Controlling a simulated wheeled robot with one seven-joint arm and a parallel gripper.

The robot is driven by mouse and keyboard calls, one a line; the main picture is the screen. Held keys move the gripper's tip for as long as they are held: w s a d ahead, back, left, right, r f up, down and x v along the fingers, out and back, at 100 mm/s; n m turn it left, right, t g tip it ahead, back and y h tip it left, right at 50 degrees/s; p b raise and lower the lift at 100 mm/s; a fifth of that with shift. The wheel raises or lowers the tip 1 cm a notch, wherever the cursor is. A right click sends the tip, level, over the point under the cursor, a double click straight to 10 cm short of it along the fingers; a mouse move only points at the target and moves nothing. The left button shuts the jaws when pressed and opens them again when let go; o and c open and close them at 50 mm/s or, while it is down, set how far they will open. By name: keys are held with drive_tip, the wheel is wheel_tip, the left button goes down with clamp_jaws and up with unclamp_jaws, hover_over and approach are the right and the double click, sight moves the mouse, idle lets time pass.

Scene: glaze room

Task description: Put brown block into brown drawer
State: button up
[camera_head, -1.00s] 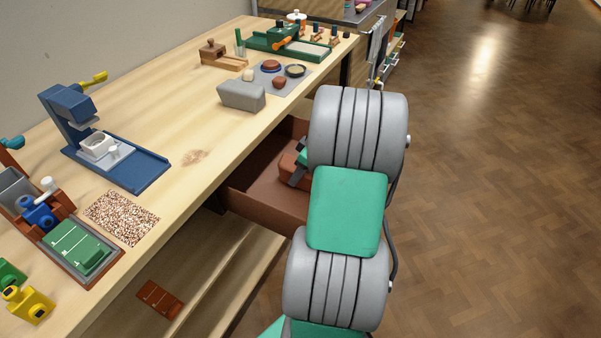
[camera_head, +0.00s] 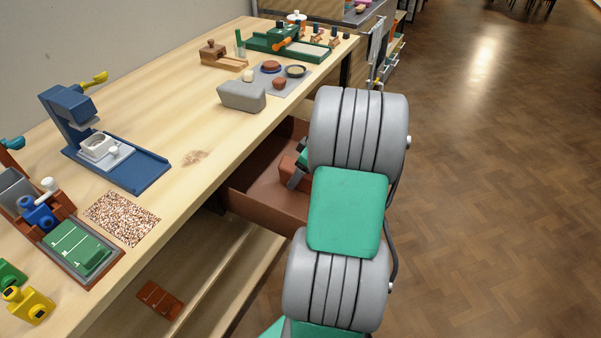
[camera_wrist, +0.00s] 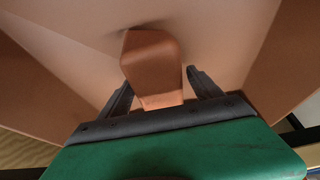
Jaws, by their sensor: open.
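The brown drawer (camera_head: 262,206) is pulled out from under the table. The brown block (camera_head: 287,166) is inside it, partly hidden by my gripper and arm. In the wrist view the brown block (camera_wrist: 151,62) lies on the drawer's floor (camera_wrist: 215,25), with its near end between my fingers. My gripper (camera_wrist: 158,78) is open, with a gap visible beside the right finger; I cannot tell whether the left finger touches the block. In the head view my gripper (camera_head: 298,178) is low in the drawer, mostly behind my arm.
The wooden tabletop (camera_head: 185,125) is above the drawer. A grey block (camera_head: 241,96) sits near its edge, above the drawer. A blue press (camera_head: 110,145) stands at left. A lower shelf holds a reddish-brown tile (camera_head: 160,298). Open floor lies to the right.

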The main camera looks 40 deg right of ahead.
drive_tip(key=p+v, duration=0.1)
drive_tip(key=v, duration=1)
drive_tip(key=shift+s+r, duration=0.15)
drive_tip(key=shift+r, duration=0.15)
drive_tip(key=w+a+m+g, duration=0.1)
drive_tip(key=w+a, duration=0.2)
drive_tip(key=a, duration=1.1)
drive_tip(key=s+a+f+m, duration=0.1)
drive_tip(key=s+a+f, duration=0.1)
drive_tip(key=s+a, duration=0.3)
drive_tip(key=s+a+f+m+g+h, duration=0.1)
drive_tip(key=s+a, duration=0.4)
drive_tip(key=a, duration=0.9)
drive_tip(key=shift+s+f+m+h, duration=0.3)
drive_tip(key=shift+f+m, duration=0.1)
